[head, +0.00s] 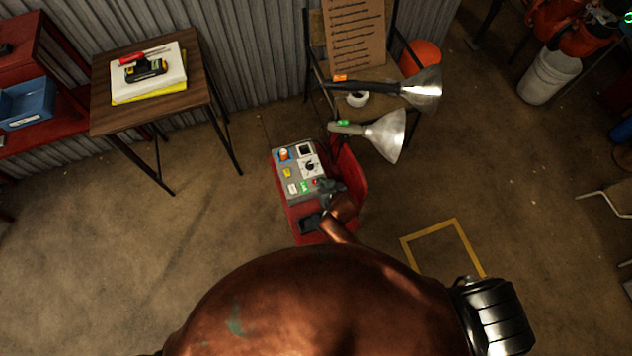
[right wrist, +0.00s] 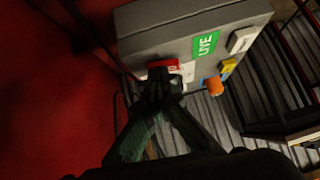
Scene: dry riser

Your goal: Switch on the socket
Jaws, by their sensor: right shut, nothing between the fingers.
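A grey control box (head: 279,187) sits on a red stand in the head view. Its face carries a white plate with a black dial (head: 309,166), a blue fitting with an orange part (head: 284,154), and yellow, white and green labels. In the right wrist view the box (right wrist: 150,22) shows a green LIVE label (right wrist: 205,46), a red switch-like part (right wrist: 163,64) and the orange knob (right wrist: 215,87). My right gripper (head: 326,186) is shut and empty, its tips (right wrist: 160,82) right by the red part. Whether they touch is unclear. My left gripper is out of view.
A lamp with a metal shade (head: 386,135) stands close behind the box, with another lamp (head: 422,88) beyond it. A wooden table (head: 112,92) stands at the left. A yellow floor outline (head: 428,233) lies to the right. The floor left of the box is clear.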

